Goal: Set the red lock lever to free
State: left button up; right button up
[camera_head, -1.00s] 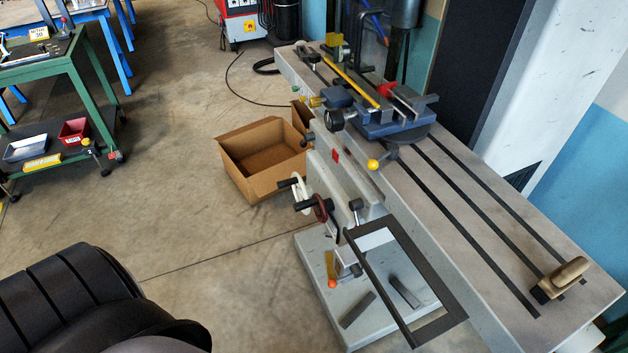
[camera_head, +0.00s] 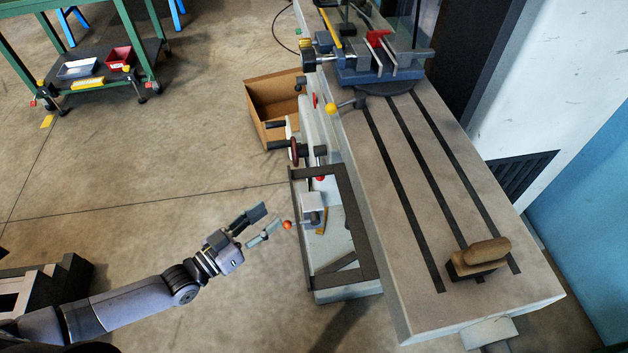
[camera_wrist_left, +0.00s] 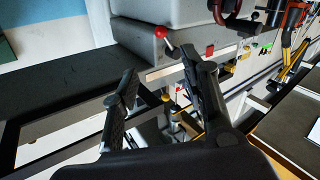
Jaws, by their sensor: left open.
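A lever with a red ball knob (camera_wrist_left: 160,32) shows in the left wrist view, beyond and slightly above the fingertips, beside a grey housing. A small red knob (camera_head: 320,178) shows in the head view on the machine's front side; I take it to be the same lever. Whether it is set to locked or free I cannot tell. My left gripper (camera_head: 267,222) is open and empty, just left of the machine's dark frame. In the left wrist view its two fingers (camera_wrist_left: 160,78) stand apart, touching nothing visible. My right gripper is out of view.
A dark rectangular frame (camera_head: 299,240) juts from the machine's front. An orange ball (camera_head: 287,225) sits close to my left fingertips. The slotted table (camera_head: 415,180) holds a wooden-handled brush (camera_head: 478,258).

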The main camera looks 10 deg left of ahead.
pick_arm(q)
jog(key=x, duration=1.6)
jog(key=shift+w, duration=0.1)
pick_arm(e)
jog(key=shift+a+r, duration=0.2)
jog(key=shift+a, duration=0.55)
pick_arm(q)
jog(key=shift+c, duration=0.3)
grip_shut()
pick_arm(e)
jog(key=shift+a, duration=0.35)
